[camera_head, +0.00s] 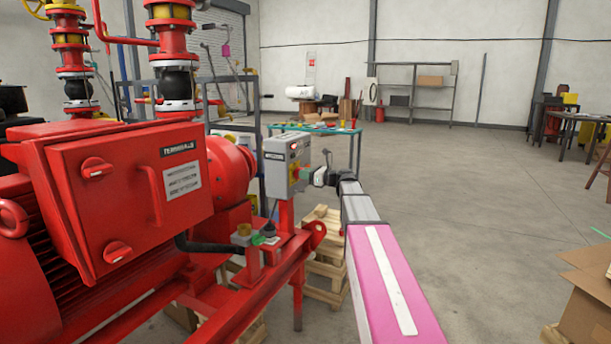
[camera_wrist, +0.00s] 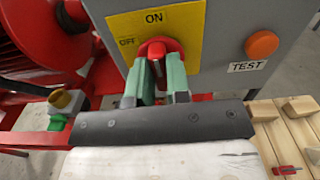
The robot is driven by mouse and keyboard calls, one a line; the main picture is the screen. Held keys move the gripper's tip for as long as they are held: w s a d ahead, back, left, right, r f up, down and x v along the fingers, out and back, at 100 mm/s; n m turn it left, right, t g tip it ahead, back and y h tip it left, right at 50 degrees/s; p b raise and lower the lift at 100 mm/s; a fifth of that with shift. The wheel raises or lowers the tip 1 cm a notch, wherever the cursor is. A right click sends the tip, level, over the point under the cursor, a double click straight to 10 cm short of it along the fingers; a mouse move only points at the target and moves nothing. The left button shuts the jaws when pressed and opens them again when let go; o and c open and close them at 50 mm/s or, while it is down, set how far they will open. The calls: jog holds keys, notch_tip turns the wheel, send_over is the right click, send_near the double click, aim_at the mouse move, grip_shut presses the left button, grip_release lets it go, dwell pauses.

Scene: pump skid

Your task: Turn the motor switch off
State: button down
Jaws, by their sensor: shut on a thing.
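The motor switch (camera_wrist: 154,50) is a red knob on a yellow plate (camera_wrist: 182,25) on a grey box. The plate reads ON above the knob and OFF to its upper left. In the wrist view the knob looks roughly upright, towards ON, but the fingers hide its lower part and its exact angle is hard to tell. My gripper (camera_wrist: 156,82) has its green fingers on both sides of the knob and is shut on it. In the head view my gripper (camera_head: 312,176) meets the front of the grey switch box (camera_head: 275,168), and the knob is hard to make out.
An orange button (camera_wrist: 262,44) labelled TEST sits right of the switch. The red pump motor with its terminal box (camera_head: 130,190) fills the left. A small yellow-and-green valve (camera_head: 243,232) stands below the switch box. Wooden pallets (camera_head: 322,268) lie below; open floor extends right.

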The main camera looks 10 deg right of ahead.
jog(key=n, duration=1.7)
jog(key=shift+s+a+f, duration=0.15)
jog(key=shift+s+f, duration=0.1)
jog(key=shift+f, duration=0.05)
jog(key=shift+n, duration=0.4)
jog(key=c, duration=1.1)
grip_release()
jog(key=v, duration=1)
jog(key=shift+s+d, duration=0.2)
jog(key=shift+d, duration=0.15)
